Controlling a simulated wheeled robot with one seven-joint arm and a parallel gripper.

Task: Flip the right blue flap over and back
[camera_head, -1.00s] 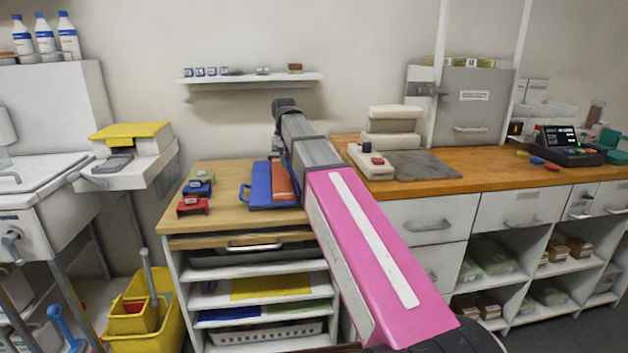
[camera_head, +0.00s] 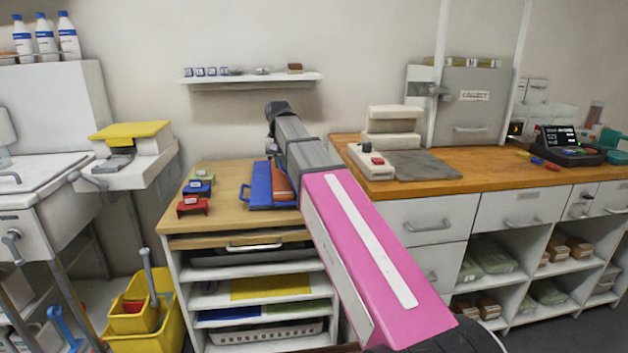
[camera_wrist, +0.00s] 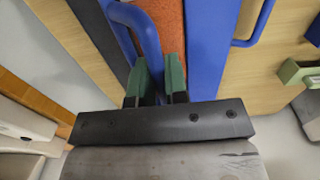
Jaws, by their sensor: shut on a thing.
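A blue flap (camera_head: 260,184) with a blue handle (camera_head: 244,194) lies on the wooden counter, beside an orange-brown strip (camera_head: 281,183). In the wrist view this left flap (camera_wrist: 206,50) and its handle (camera_wrist: 252,25) are right of the orange strip (camera_wrist: 168,30). The right flap's blue handle (camera_wrist: 148,40) reaches down between the green fingertips of my gripper (camera_wrist: 156,84), which is shut on it. A dark blue-green slab (camera_wrist: 97,40) stands left of that handle, perhaps the right flap. In the head view my arm hides the gripper and right flap.
Small green, blue and red holders (camera_head: 193,205) stand left on the wooden counter (camera_head: 215,225). A white device (camera_head: 372,160) and grey mat (camera_head: 425,165) are on the right worktop. A wall shelf (camera_head: 250,78) hangs behind my arm. Bare wood lies in front of the flaps.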

